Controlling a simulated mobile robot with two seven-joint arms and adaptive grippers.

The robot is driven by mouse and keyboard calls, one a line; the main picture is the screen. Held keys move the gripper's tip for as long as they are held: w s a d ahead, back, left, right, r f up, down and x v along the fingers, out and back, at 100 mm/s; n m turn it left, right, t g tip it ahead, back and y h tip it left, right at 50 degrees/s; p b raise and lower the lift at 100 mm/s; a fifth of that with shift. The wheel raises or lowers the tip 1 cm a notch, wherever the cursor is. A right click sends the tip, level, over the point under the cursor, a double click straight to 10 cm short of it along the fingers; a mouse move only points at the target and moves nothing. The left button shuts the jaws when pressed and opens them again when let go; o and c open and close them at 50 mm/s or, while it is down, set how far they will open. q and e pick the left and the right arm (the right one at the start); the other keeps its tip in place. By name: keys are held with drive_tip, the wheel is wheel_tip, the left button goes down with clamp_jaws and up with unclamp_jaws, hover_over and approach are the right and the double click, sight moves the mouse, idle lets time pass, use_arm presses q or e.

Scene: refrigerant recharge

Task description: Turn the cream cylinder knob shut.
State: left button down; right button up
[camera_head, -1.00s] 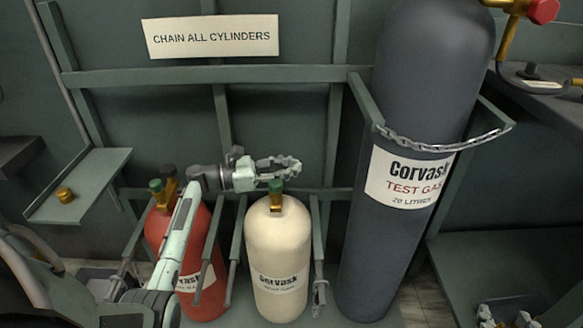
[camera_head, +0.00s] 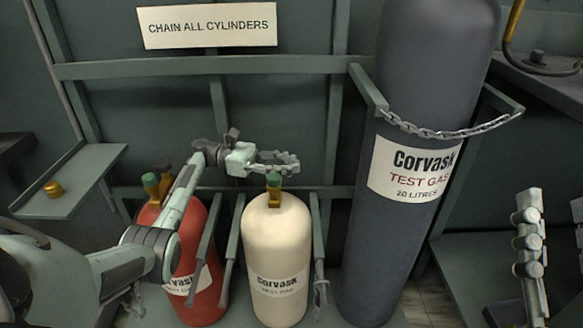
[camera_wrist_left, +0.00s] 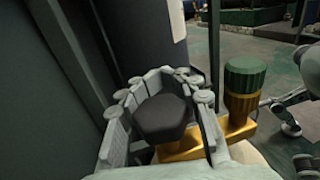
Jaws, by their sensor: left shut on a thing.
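The cream cylinder (camera_head: 275,240) stands upright in the rack, with a brass valve and a green cap (camera_head: 273,180) on top. In the left wrist view, a black knob (camera_wrist_left: 163,117) sits on the brass valve body (camera_wrist_left: 182,148), beside the ribbed green cap (camera_wrist_left: 243,76). My left gripper (camera_head: 288,163) reaches in from the left over the valve. Its fingers (camera_wrist_left: 165,85) are shut around the black knob, which they hide in the head view. My right gripper (camera_head: 553,200) is at the lower right, apart from the cylinders, fingers spread and empty, partly cut off by the edge.
A red cylinder (camera_head: 195,262) stands to the left, partly behind my left arm. A tall dark grey cylinder (camera_head: 405,120) stands close on the right behind a chain (camera_head: 440,131). Rack bars flank the cream cylinder. A brass fitting (camera_head: 53,188) lies on the left shelf.

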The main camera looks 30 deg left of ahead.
idle(0.3)
use_arm(q)
drive_tip(key=c, duration=1.1)
unclamp_jaws()
drive_tip(key=shift+o, duration=0.2)
drive_tip(key=shift+r, duration=0.1)
wheel_tip(320, 180, up, 10)
drive_tip(key=shift+o, duration=0.4)
